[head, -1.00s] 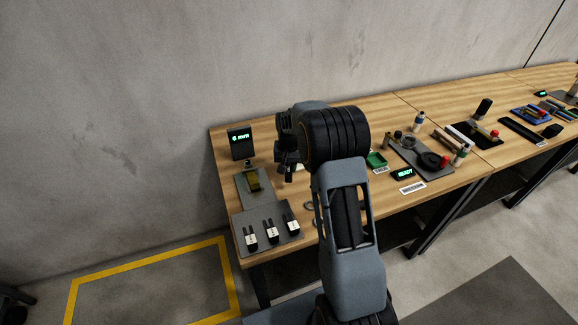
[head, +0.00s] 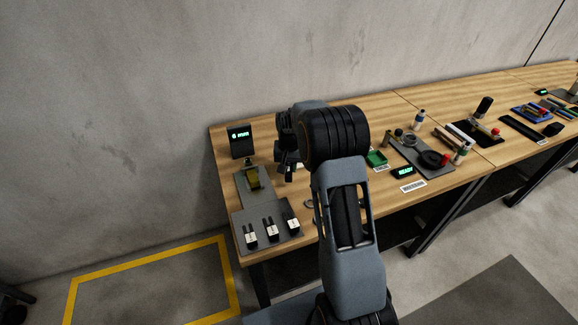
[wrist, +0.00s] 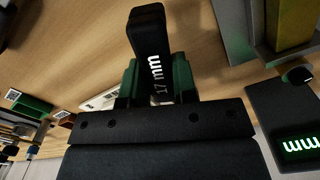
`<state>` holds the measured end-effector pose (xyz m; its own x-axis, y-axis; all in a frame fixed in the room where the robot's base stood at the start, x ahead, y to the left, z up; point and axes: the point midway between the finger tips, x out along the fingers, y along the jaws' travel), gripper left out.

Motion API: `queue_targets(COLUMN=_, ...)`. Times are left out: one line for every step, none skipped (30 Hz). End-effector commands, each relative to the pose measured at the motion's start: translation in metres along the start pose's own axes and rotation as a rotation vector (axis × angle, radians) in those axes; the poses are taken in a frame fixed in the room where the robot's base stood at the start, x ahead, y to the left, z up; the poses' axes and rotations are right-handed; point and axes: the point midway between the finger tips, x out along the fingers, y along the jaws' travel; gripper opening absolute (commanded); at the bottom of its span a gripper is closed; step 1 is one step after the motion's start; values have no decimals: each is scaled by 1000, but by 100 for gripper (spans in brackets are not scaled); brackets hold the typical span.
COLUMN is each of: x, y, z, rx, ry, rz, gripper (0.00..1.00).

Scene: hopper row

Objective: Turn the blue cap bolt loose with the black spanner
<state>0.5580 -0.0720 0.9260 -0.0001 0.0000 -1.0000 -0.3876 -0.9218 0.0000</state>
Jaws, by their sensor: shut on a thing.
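My gripper (head: 288,160) hangs over the left end of the bench, right of an olive-yellow block (head: 253,177) on a grey plate. In the wrist view, my gripper (wrist: 157,78) is shut on the black spanner (wrist: 150,32), which carries the white marking "17 mm". The olive-yellow block also shows in the wrist view (wrist: 292,25), at upper right, apart from the spanner. I cannot make out a blue cap bolt in either view.
A black display (head: 240,142) reading "6 mm" stands behind the block. A grey board (head: 268,240) in front holds three black pieces with white labels. A green tray (head: 376,158), a bottle (head: 419,120) and a "READY" display (head: 403,171) lie to the right.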

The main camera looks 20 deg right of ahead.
Motion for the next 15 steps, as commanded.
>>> queue_targets(x=0, y=0, z=0, rx=0, ry=1, rz=0, gripper=0)
queue_targets(x=0, y=0, z=0, rx=0, ry=1, rz=0, gripper=0)
queue_targets(x=0, y=0, z=0, rx=0, ry=1, rz=0, gripper=0)
queue_targets(x=0, y=0, z=0, rx=0, ry=1, rz=0, gripper=0)
queue_targets(x=0, y=0, z=0, rx=0, ry=1, rz=0, gripper=0)
queue_targets(x=0, y=0, z=0, rx=0, ry=1, rz=0, gripper=0)
queue_targets(x=0, y=0, z=0, rx=0, ry=1, rz=0, gripper=0)
queue_targets(x=0, y=0, z=0, rx=0, ry=1, rz=0, gripper=0)
queue_targets(x=0, y=0, z=0, rx=0, ry=1, rz=0, gripper=0)
queue_targets(x=1, y=0, z=0, rx=0, ry=1, rz=0, gripper=0)
queue_targets(x=2, y=0, z=0, rx=0, ry=1, rz=0, gripper=0)
queue_targets(x=2, y=0, z=0, rx=0, ry=0, rz=0, gripper=0)
queue_targets(x=3, y=0, z=0, rx=0, ry=0, rz=0, gripper=0)
queue_targets(x=4, y=0, z=0, rx=0, ry=0, rz=0, gripper=0)
queue_targets(x=5, y=0, z=0, rx=0, ry=0, rz=0, gripper=0)
